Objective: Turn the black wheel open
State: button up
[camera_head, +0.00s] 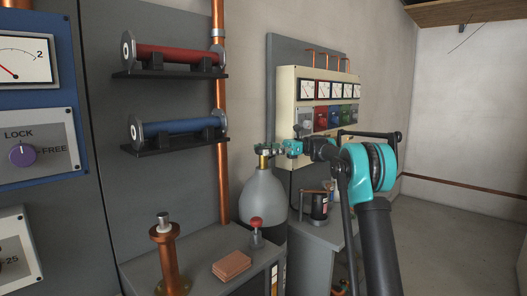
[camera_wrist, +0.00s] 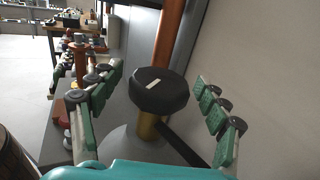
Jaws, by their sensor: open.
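The black wheel (camera_wrist: 159,91) is a dark many-sided knob with a pale mark on top, on a brass valve stem (camera_wrist: 148,127). In the wrist view it sits between the two green-padded fingers of my gripper (camera_wrist: 160,110), with a clear gap on both sides. The fingers are open and do not touch it. In the head view my gripper (camera_head: 280,148) is at the top of the grey gas cylinder (camera_head: 264,197), by its brass neck.
A copper pipe (camera_head: 222,130) runs up the wall just behind the cylinder. A cream meter panel (camera_head: 322,100) stands behind my arm. A bench (camera_head: 205,262) in front carries a copper post (camera_head: 166,255), a red-topped knob (camera_head: 256,228) and a brown block (camera_head: 232,265). Floor at the right is clear.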

aim_at(263, 148)
notch_tip(263, 148, up, 10)
dwell(0.6)
